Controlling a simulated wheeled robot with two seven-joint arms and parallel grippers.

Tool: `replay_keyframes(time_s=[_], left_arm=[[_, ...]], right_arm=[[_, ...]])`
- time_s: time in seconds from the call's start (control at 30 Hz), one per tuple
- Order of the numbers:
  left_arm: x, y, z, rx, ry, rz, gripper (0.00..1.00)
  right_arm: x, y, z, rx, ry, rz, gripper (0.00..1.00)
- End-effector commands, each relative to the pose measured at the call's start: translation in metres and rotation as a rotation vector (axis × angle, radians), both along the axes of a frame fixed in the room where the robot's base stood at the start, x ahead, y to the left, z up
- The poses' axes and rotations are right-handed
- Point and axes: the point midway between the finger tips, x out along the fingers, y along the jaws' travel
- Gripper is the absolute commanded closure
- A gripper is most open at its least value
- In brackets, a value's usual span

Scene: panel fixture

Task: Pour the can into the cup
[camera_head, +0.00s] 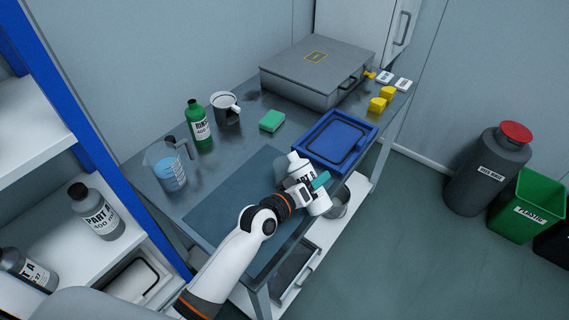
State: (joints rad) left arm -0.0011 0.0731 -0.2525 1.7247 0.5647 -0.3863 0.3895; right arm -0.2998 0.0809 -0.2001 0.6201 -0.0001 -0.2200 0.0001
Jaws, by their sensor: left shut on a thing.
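My left gripper (310,188) reaches over the front part of the bench and is shut on a white can-like container (316,203) with dark "PART" lettering. The container is slightly tilted, and the gripper hides part of its label. A metal round vessel (340,208) shows below and right of the held container, partly hidden. My right gripper is out of view.
A beaker of blue liquid (171,177), a green bottle (198,130) and a green sponge (272,121) stand on the bench (180,205). A blue tray (362,157), grey case (310,82) and yellow blocks (378,105) lie right. The dark mat (225,205) is mostly clear.

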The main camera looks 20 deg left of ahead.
Motion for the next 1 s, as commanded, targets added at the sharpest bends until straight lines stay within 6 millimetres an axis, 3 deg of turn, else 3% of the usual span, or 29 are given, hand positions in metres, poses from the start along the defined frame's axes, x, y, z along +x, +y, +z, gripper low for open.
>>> replay_keyframes(time_s=[1.0], left_arm=[[-0.0023,-0.0043,0.0052,-0.094,0.061,0.001,0.83]], right_arm=[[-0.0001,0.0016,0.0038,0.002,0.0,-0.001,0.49]])
